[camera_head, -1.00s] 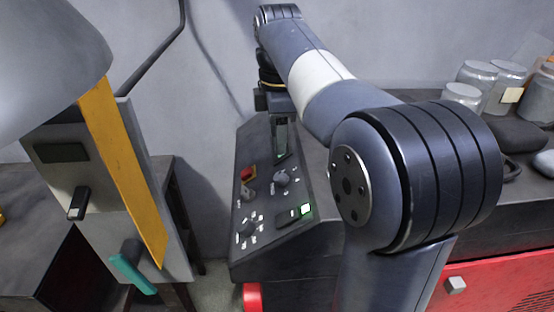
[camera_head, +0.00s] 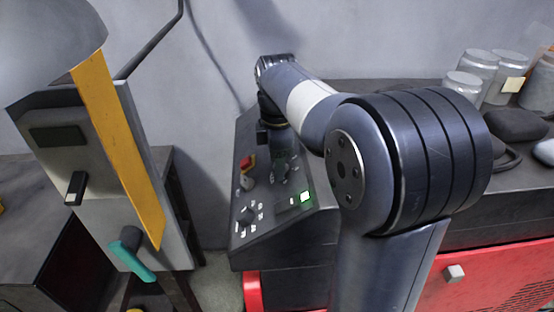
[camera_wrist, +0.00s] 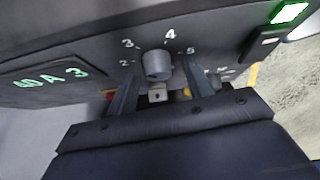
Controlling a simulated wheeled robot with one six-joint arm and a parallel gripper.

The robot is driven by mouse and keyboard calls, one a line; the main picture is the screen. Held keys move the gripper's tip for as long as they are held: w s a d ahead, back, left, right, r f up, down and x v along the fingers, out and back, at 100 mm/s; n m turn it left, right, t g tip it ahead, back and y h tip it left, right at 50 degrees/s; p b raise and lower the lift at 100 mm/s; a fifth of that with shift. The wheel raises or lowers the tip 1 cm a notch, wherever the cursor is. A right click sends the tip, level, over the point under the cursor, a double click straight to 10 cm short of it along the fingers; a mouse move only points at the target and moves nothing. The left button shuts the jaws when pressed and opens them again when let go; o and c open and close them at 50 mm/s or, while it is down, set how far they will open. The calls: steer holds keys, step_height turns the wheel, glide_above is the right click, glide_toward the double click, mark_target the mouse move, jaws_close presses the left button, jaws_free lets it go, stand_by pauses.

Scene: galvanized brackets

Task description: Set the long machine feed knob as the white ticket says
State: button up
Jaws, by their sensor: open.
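In the wrist view, a grey round knob (camera_wrist: 157,65) stands on a dark panel, with white marks 2, 3, 4 and 5 around it. My gripper (camera_wrist: 158,74) is open, with one finger on each side of the knob; I cannot tell whether they touch it. In the head view, my gripper (camera_head: 281,160) is over the upper part of the sloped console (camera_head: 244,259) and largely covers that knob. A lower knob (camera_head: 247,215) with pale marks around it is in plain sight. I cannot make out a white ticket for sure.
The console carries a red switch (camera_head: 248,161) and a lit green button (camera_head: 305,197). A display (camera_wrist: 50,77) shows green characters. A grey machine with a yellow strip (camera_head: 120,150) and a teal-handled lever (camera_head: 132,254) stands left. Jars (camera_head: 478,68) stand on the right bench.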

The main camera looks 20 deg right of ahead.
steer(key=shift+c, duration=0.4)
steer(key=c, duration=0.9)
steer(key=shift+m+t+b, duration=0.45)
steer(key=shift+m+t, duration=0.05)
steer(key=shift+m, duration=0.1)
steer(key=o, duration=1)
steer(key=r, duration=0.7)
steer(key=s+r, duration=0.1)
steer(key=r, duration=0.2)
steer(key=shift+a+r+p, duration=0.15)
steer(key=shift+r+p, duration=0.25)
steer(key=shift+f, duration=0.1)
